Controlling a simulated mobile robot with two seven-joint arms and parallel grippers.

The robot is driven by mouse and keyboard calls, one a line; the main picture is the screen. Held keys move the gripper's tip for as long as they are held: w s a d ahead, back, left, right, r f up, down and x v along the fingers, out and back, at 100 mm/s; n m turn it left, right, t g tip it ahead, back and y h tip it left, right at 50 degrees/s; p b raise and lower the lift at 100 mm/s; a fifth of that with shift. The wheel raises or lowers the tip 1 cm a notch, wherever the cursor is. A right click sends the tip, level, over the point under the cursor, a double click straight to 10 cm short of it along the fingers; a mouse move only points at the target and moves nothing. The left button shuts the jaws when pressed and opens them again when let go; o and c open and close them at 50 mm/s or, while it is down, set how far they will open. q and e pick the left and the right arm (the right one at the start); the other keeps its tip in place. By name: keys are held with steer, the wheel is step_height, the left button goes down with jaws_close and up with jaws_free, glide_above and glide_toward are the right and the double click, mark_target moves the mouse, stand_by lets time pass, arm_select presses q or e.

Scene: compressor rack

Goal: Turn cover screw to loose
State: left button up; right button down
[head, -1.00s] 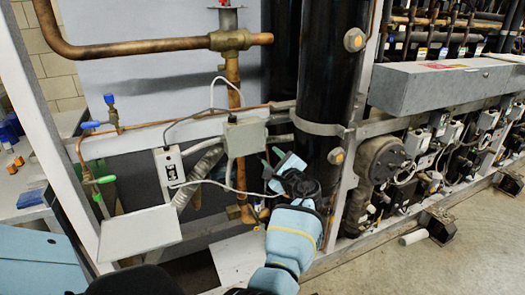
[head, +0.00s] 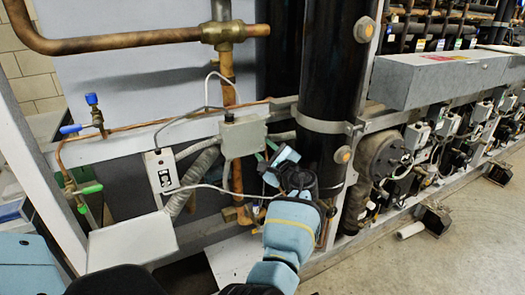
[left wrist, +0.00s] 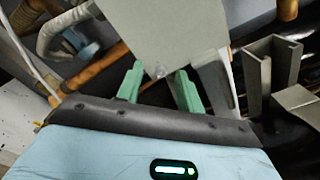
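The cover is the flat grey face of a small box (head: 242,136) on the frame beside a black cylinder. In the left wrist view the cover (left wrist: 170,30) fills the upper middle. A small pale screw (left wrist: 160,70) sits near its lower edge. My left gripper (head: 268,154) is just right of the box. In the left wrist view its two green fingers (left wrist: 158,84) are apart, one on each side below the screw, with nothing between them. I cannot tell whether they touch the cover. The screw is not visible in the head view. My right gripper is not in view.
The tall black cylinder (head: 325,90) stands just right of the box. Copper pipe (head: 228,75) runs above and below the box. A grey cable and a switch box (head: 161,171) are to the left. Open floor (head: 400,265) lies at the lower right.

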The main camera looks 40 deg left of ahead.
arm_select(q)
steer(key=shift+a, duration=0.1)
stand_by(0.3)
jaws_close()
steer(key=shift+f+n+b, duration=0.1)
steer(key=shift+n+b, duration=0.35)
steer(key=shift+n, duration=0.05)
jaws_free()
steer(key=v, duration=0.8)
